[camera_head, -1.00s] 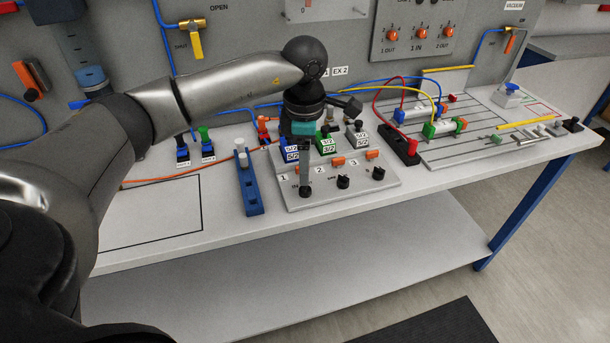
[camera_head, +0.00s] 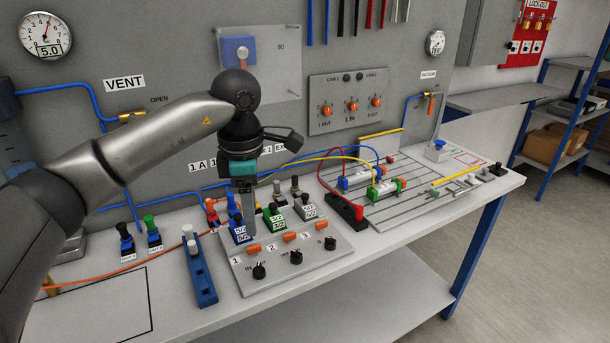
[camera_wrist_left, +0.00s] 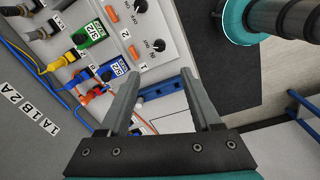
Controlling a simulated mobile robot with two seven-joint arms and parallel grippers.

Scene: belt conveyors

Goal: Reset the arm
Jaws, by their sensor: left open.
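My left arm reaches in from the left in the head view. My left gripper (camera_head: 252,232) points down in front of the sloped valve panel (camera_head: 325,262), near the blue valve block (camera_head: 239,231) and the first orange switch (camera_head: 254,249). In the left wrist view its two grey fingers (camera_wrist_left: 158,82) are spread apart with nothing between them. The panel also shows in that view (camera_wrist_left: 160,52), beyond the fingers. Whether the fingertips touch the panel cannot be told.
A blue rail with white pegs (camera_head: 199,268) stands left of the panel. A grooved plate (camera_head: 410,205) with cylinders and hoses lies to the right. Blue and green plungers (camera_head: 150,230) stand at the left. The grey back wall (camera_head: 165,70) rises behind.

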